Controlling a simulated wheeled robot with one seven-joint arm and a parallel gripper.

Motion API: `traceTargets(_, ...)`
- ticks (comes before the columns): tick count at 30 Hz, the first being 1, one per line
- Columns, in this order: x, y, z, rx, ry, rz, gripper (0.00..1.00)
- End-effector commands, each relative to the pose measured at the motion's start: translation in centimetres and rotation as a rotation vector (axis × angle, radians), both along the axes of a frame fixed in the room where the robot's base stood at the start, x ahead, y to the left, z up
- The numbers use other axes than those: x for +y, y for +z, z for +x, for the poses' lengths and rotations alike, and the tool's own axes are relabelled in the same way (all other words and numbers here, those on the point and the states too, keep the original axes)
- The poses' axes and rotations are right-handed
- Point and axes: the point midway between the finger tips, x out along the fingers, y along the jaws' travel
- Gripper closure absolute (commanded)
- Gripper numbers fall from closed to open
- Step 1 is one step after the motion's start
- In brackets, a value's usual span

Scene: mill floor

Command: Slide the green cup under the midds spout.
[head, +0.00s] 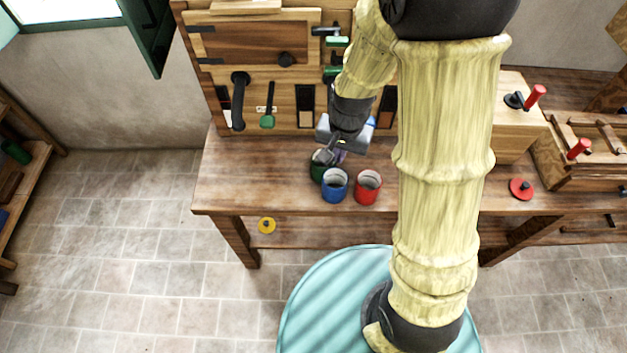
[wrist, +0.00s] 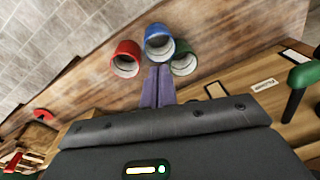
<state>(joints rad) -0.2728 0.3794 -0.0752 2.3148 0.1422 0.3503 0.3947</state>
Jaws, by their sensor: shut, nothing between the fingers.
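The green cup (head: 317,169) stands on the bench, partly hidden behind the blue cup and my gripper; it also shows in the wrist view (wrist: 184,66). The blue cup (head: 334,186) is close in front of it, and the red cup (head: 368,187) is to the right. My gripper (head: 325,157) is shut and empty, pointing down by the green cup. In the wrist view its purple fingers (wrist: 158,73) end just beside the green and blue cups; I cannot tell whether they touch. I cannot tell which fitting on the mill front is the midds spout.
The wooden mill front (head: 285,90) stands behind the bench, with a black curved handle (head: 239,100), a green-ended lever (head: 267,118) and a small unreadable label (wrist: 265,85). The bench top (head: 240,180) is clear left of the cups. A red knob (head: 521,189) lies far right.

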Motion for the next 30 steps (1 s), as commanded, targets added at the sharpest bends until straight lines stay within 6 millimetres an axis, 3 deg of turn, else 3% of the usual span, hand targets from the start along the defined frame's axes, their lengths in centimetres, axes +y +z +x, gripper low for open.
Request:
traceTargets(1, 1.4, -2.2, 0.6, 0.024, -0.029, -0.002, 1.0)
traceTargets(6, 5.5, -7.6, 2.0, 0.077, -0.165, -0.015, 1.0)
traceTargets(10, 7.4, -10.2, 2.4, 0.096, -0.232, -0.026, 1.0)
traceTargets(25, 7.9, -11.0, 2.5, 0.1, -0.259, -0.029, 1.0)
traceTargets(30, 7.9, -12.4, 2.5, 0.103, -0.258, -0.03, 1.0)
